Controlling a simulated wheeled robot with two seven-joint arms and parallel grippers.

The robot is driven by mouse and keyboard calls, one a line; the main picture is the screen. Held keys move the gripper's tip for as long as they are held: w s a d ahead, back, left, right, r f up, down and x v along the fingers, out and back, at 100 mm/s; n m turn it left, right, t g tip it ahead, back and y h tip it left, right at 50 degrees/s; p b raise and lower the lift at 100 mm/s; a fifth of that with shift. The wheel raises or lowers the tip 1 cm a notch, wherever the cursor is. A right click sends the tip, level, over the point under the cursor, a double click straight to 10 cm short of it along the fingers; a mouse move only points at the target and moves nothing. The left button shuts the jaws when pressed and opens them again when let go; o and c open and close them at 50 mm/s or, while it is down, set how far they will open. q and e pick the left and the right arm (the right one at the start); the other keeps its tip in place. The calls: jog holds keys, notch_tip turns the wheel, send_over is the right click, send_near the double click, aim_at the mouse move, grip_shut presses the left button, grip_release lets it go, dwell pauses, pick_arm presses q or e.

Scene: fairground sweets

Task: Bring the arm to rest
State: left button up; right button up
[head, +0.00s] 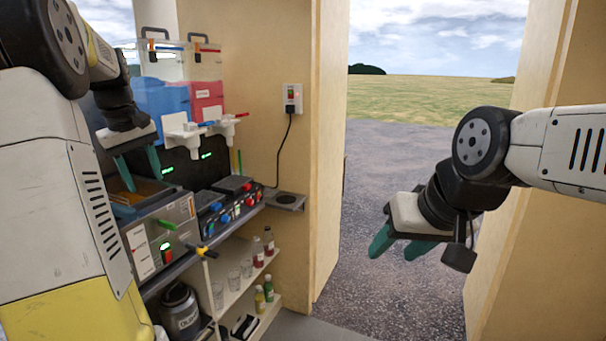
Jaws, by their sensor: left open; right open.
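My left arm comes in from the left, and its gripper (138,168) points down with its two teal fingers apart, empty as far as I can see. It hangs over or in front of the steel fryer-like machine (160,235) on the counter; I cannot tell whether the fingers touch it. My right arm comes in from the right, and its gripper (392,246) is open and empty, in the air in front of the open doorway. Its teal fingers point down and to the left, clear of everything.
Slush dispensers with blue (163,101) and red (207,101) tanks stand behind the counter. A control box (228,203) with coloured knobs sits right of the machine. Bottles (268,241) and cups stand on the shelves below. A wall socket (292,98) has a cable. The doorway ground (390,300) is clear.

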pick_arm(q)
jog(key=s+d+r+m+t+h, duration=0.15)
jog(key=s+d+m, duration=0.5)
jog(key=d, duration=0.75)
jog(key=s+d+f+m+t, duration=0.2)
jog(key=s+d+f, duration=0.4)
jog(key=s+d, duration=0.5)
jog(key=s+m, duration=0.1)
jog(key=s, duration=0.1)
jog(key=shift+s+m+h, duration=0.35)
jog(key=shift+s, duration=0.05)
